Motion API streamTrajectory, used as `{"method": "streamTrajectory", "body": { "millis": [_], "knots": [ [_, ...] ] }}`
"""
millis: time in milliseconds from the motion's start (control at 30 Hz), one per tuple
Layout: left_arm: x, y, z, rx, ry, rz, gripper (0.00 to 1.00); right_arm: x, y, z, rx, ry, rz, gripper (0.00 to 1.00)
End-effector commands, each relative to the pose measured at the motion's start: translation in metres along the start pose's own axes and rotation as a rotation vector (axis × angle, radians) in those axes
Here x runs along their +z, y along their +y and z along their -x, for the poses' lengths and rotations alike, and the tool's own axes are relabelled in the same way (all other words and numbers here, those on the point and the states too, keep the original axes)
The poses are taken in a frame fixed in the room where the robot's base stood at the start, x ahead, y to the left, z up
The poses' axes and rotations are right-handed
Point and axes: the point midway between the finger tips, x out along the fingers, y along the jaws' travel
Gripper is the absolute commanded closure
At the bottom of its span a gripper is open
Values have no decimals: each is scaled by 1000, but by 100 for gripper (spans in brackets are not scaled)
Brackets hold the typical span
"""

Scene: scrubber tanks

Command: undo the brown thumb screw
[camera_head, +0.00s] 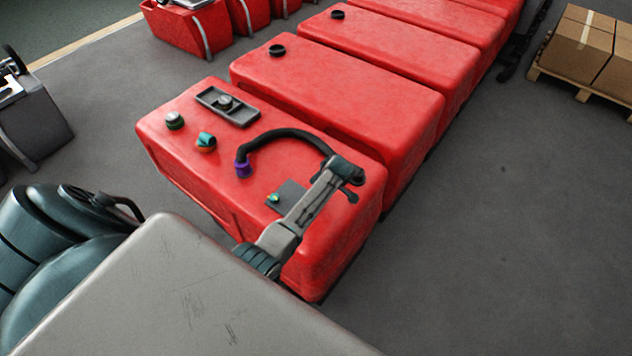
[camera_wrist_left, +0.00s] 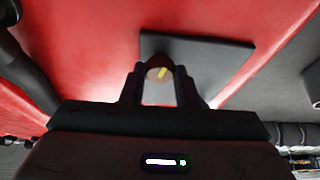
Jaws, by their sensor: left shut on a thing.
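The brown thumb screw (camera_wrist_left: 158,66), a small round head with a yellow mark, sits between the two fingertips of my left gripper (camera_wrist_left: 160,84) in the left wrist view. The fingers are shut on it. A flat dark grey plate (camera_wrist_left: 205,60) lies just beyond it over the red surface. In the head view a grey arm of mine reaches over the front red tank (camera_head: 190,185). The screw and the gripped tips cannot be made out there. My right gripper is in neither view.
A black hose (camera_head: 283,134) with a purple cuff (camera_head: 243,169) arches over the front tank close to the arm. A teal knob (camera_head: 206,139), a dark knob (camera_head: 175,121) and a dark tray (camera_head: 240,113) lie further left. More red tanks stand behind. Open floor (camera_head: 510,240) lies right.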

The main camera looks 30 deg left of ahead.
Motion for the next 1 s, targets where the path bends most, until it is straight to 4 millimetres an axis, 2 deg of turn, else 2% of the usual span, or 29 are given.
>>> {"method": "streamTrajectory", "body": {
  "millis": [33, 567, 600, 700, 1000],
  "knots": [
    [4, -4, -4, -14, -7, 5, 95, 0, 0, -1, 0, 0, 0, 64],
    [5, -5, -5, -25, -8, 26, 95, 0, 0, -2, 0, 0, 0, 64],
    [6, -5, -5, -25, -8, 26, 66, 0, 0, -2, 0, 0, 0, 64],
    [4, -4, -4, -23, -7, 26, 50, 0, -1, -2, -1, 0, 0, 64],
    [2, -1, 0, -16, -3, 28, 50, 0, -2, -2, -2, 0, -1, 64]
  ]
}}
